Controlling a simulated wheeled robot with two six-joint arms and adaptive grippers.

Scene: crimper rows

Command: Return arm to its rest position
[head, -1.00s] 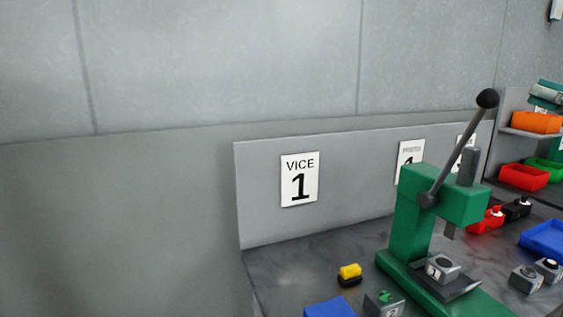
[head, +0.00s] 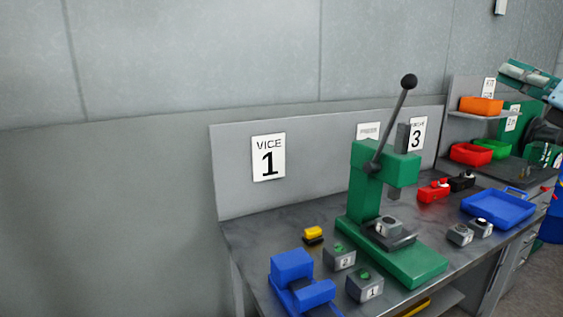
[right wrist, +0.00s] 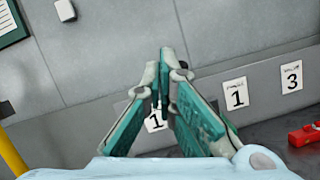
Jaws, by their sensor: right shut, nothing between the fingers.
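My right gripper (head: 508,70) shows at the right edge of the head view, with teal fingers and a pale blue wrist behind them. It is raised in front of the shelf area, above the bench. In the right wrist view the right gripper (right wrist: 164,56) has its fingertips together, with nothing between them. It faces the grey wall panel with number signs, apart from it. My left gripper is not in view.
On the bench stand a green lever press (head: 375,185), a blue vice (head: 292,268), several grey numbered blocks (head: 365,288) and a blue tray (head: 498,209). Shelves at right hold an orange bin (head: 481,105) and a red bin (head: 471,154). A yellow pole (right wrist: 10,155) shows in the wrist view.

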